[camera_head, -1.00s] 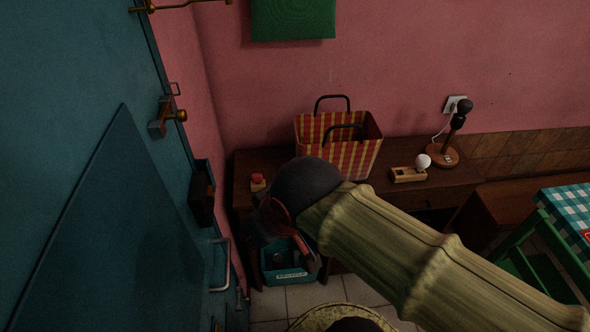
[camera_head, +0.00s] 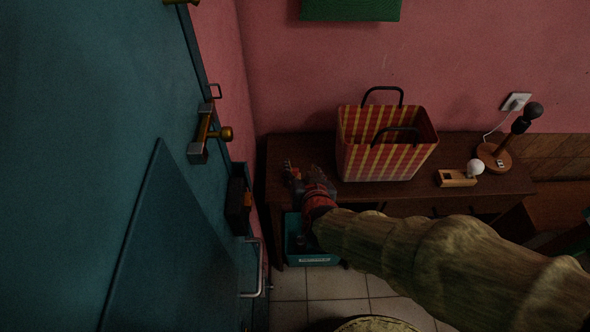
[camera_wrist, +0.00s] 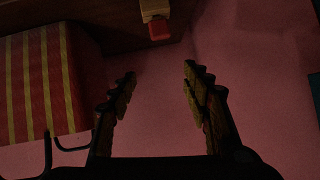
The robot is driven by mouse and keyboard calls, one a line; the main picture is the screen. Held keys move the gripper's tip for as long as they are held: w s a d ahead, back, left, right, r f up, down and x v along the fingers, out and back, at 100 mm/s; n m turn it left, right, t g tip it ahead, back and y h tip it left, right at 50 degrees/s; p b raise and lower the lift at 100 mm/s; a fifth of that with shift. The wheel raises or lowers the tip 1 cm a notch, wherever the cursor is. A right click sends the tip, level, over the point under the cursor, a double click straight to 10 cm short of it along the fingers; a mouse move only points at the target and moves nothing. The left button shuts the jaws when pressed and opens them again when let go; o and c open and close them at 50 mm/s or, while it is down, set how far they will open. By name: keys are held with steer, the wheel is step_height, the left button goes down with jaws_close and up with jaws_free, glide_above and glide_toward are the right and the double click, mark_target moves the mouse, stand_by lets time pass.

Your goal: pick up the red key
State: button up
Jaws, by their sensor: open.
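A small red piece (camera_wrist: 158,30) with a pale wooden block (camera_wrist: 154,9) lies at the desk's edge, top centre in the wrist view. It may be the red key, but no key shape shows clearly. My gripper (camera_wrist: 160,75) is open and empty, its two fingers apart, with the red piece beyond the gap between the tips. In the head view my gripper (camera_head: 304,175) is over the left end of the dark wooden desk (camera_head: 300,147) and largely covers that spot. A red patch (camera_head: 248,199) also shows on a dark box (camera_head: 236,207) on the door; I cannot tell what it is.
A striped red and yellow bag (camera_head: 385,160) stands right of my gripper. A wooden block (camera_head: 456,178) and lamp (camera_head: 494,155) are farther right. A teal bin (camera_head: 313,258) is below; the blue door (camera_head: 130,110) and its handle (camera_head: 212,134) are close on the left.

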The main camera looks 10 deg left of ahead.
steer(key=f, duration=0.2)
steer(key=a+f+t+h, duration=0.1)
steer(key=f, duration=0.1)
steer(key=a+f+t, duration=0.1)
steer(key=f, duration=0.1)
steer(key=shift+s+f+n, duration=0.15)
steer(key=shift+f+n, duration=0.05)
steer(key=shift+n, duration=0.1)
steer(key=shift+b+x, duration=1.55)
steer(key=shift+x, duration=1.25)
steer(key=shift+r, duration=0.2)
steer(key=shift+c, duration=0.6)
steer(key=c, duration=1)
steer(key=shift+o, duration=0.2)
steer(key=shift+r, duration=0.1)
